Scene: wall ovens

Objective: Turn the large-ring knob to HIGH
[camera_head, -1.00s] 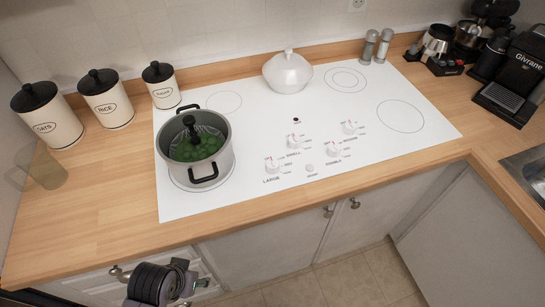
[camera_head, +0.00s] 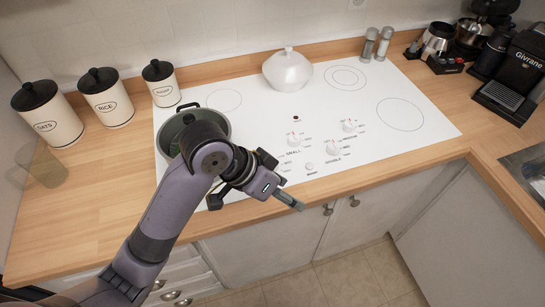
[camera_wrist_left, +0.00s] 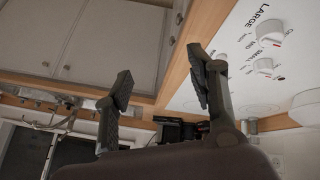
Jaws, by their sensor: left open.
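The large-ring knob (camera_wrist_left: 270,31) is a white knob beside the word LARGE on the white cooktop. In the head view my left arm hides it. My left gripper (camera_head: 281,181) is over the front edge of the cooktop, close to the knob area. In the left wrist view the left gripper (camera_wrist_left: 158,84) has its two fingers spread apart with nothing between them. The large-ring knob lies to the right of the right-hand finger there, apart from it. My right gripper is not in view.
A pot (camera_head: 169,137), partly hidden by my arm, stands on the front left ring. The small knob (camera_head: 294,140), double knob (camera_head: 333,149) and another knob (camera_head: 348,126) are close by. A white lidded dish (camera_head: 287,73) stands at the back. The cooktop's right side is clear.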

